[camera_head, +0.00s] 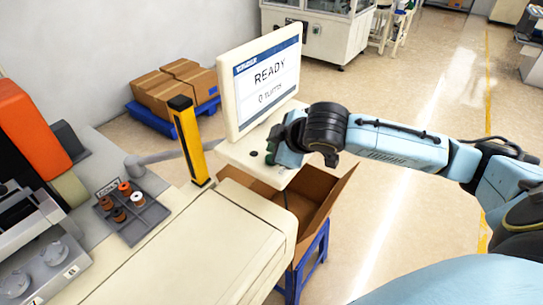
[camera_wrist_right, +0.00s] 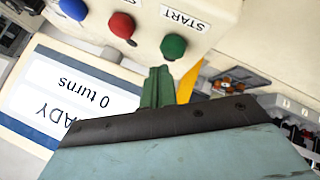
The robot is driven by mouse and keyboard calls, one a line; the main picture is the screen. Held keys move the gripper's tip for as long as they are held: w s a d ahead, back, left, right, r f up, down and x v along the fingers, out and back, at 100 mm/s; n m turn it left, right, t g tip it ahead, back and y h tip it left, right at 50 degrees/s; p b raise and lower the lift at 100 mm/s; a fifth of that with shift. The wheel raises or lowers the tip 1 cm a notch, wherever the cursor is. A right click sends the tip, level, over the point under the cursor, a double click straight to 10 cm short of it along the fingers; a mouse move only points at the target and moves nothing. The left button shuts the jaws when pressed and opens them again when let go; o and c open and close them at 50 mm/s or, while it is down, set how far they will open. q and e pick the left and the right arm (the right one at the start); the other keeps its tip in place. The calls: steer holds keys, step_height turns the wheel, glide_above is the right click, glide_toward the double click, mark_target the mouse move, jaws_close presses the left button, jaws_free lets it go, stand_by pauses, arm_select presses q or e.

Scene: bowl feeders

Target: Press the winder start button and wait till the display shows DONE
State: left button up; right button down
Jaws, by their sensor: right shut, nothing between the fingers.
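The winder display (camera_head: 266,80) stands upright in the head view and reads READY with 0 turns. It also shows upside down in the wrist view (camera_wrist_right: 72,90). The green start button (camera_wrist_right: 173,46) sits on a cream panel (camera_wrist_right: 205,12) beside a START label. A red button (camera_wrist_right: 122,25) and a blue button (camera_wrist_right: 74,8) are in the same row. My right gripper (camera_wrist_right: 158,72) is shut and empty, its green fingertips close to the green button. I cannot tell whether they touch it. In the head view my right gripper (camera_head: 271,150) is at the panel below the display. My left gripper is not in view.
A yellow post (camera_head: 188,140) stands left of the display. An open cardboard box (camera_head: 318,200) on a blue stand is below the panel. A grey tray (camera_head: 148,222) with several small spools lies on the machine at the left. Open floor lies to the right.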

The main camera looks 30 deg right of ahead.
steer(key=shift+f, duration=0.2)
steer(key=shift+f, duration=0.25)
steer(key=shift+f, duration=0.75)
stand_by(1.0)
steer(key=shift+r+p, duration=1.15)
steer(key=shift+p, duration=0.1)
